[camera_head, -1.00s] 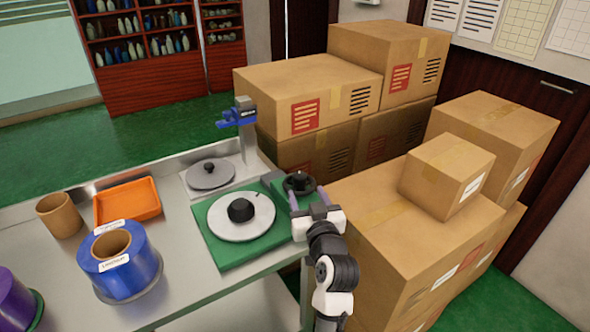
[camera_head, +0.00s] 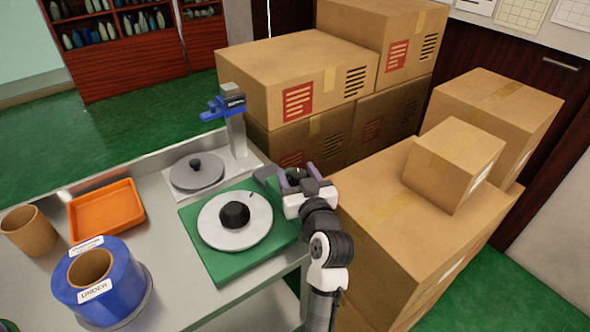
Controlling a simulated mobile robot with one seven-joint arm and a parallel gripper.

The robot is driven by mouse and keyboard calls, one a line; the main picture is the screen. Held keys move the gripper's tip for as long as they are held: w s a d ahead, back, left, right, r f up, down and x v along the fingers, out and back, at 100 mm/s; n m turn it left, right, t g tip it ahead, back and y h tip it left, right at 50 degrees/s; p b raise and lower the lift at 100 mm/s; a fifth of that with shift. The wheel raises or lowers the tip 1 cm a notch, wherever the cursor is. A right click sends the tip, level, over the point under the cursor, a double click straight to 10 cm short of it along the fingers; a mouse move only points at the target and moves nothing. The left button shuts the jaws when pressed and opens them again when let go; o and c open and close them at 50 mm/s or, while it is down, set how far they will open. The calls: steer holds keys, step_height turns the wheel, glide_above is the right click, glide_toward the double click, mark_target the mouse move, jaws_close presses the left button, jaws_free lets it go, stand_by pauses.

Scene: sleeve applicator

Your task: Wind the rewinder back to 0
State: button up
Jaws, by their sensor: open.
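A green base (camera_head: 203,251) on the bench carries a white disc (camera_head: 220,236) with a black hub (camera_head: 235,215). I take this to be the rewinder. A small dark knob (camera_head: 296,174) shows at the base's right end, partly hidden by my gripper. My gripper (camera_head: 298,179) is open, with its purple fingers on either side of the dark knob. I cannot tell whether they touch it. No readable number shows on the disc or knob.
Left on the bench are a blue roll (camera_head: 122,290) with white labels, an orange tray (camera_head: 106,211) and a brown cup (camera_head: 28,232). A grey disc (camera_head: 196,178) and a blue-topped post (camera_head: 236,138) stand behind the base. Cardboard boxes (camera_head: 395,232) crowd the right of my arm.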

steer(key=c, duration=1)
steer(key=shift+o, duration=0.2)
steer(key=shift+y, duration=0.4)
steer(key=shift+d+n+g+y+b, duration=0.15)
steer(key=shift+n+g+y+b, duration=0.55)
steer(key=shift+n+y+b, duration=0.35)
steer(key=shift+n+g+y+b, duration=0.9)
steer(key=shift+n+g+y, duration=1.05)
steer(key=shift+y, duration=0.5)
